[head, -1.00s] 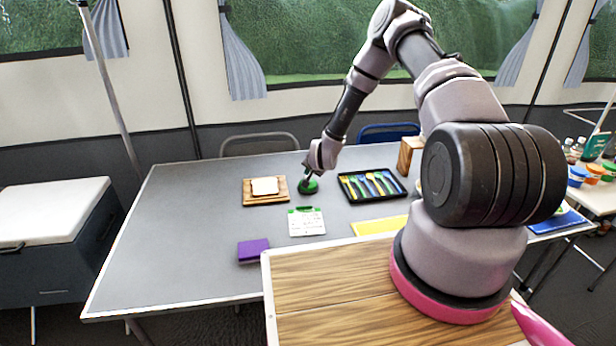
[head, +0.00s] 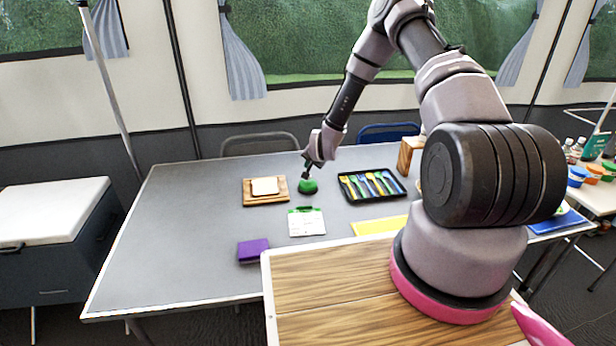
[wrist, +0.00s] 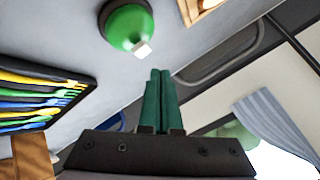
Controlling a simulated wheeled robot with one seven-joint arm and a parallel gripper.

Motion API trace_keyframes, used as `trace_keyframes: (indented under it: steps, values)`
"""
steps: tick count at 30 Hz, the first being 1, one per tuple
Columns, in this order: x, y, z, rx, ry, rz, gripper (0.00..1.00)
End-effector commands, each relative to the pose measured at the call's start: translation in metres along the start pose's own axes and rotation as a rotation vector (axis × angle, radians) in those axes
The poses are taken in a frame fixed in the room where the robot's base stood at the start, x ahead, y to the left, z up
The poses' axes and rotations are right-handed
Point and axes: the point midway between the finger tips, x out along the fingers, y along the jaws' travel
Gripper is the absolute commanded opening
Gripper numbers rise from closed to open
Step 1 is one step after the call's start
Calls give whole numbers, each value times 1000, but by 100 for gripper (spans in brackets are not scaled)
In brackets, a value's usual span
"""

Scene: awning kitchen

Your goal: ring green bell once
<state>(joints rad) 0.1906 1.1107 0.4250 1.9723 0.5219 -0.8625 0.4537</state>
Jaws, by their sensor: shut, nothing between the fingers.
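The green bell (head: 307,187) stands on the grey table between the wooden board and the cutlery tray. It has a dark base and a pale button on top, seen in the wrist view (wrist: 128,26). My gripper (head: 306,173) is just above the bell in the head view. In the wrist view its two green fingers (wrist: 161,75) are together with nothing between them. A gap shows between the fingertips and the bell's button there, so they are apart.
A wooden board (head: 250,198) with a bread slice (head: 264,186) lies left of the bell. A black tray (head: 349,196) of colourful cutlery lies to the right. A notepad (head: 306,222) and purple block (head: 253,250) lie nearer. The table's left side (head: 180,230) is clear.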

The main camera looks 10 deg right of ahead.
Motion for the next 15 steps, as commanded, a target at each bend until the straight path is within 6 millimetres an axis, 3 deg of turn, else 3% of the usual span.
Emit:
trace_keyframes:
  steps: [9, 15]
  values:
    - [-22, -16, -16, -2, 1, -2, 0]
    - [-26, -19, -19, 0, 0, -1, 0]
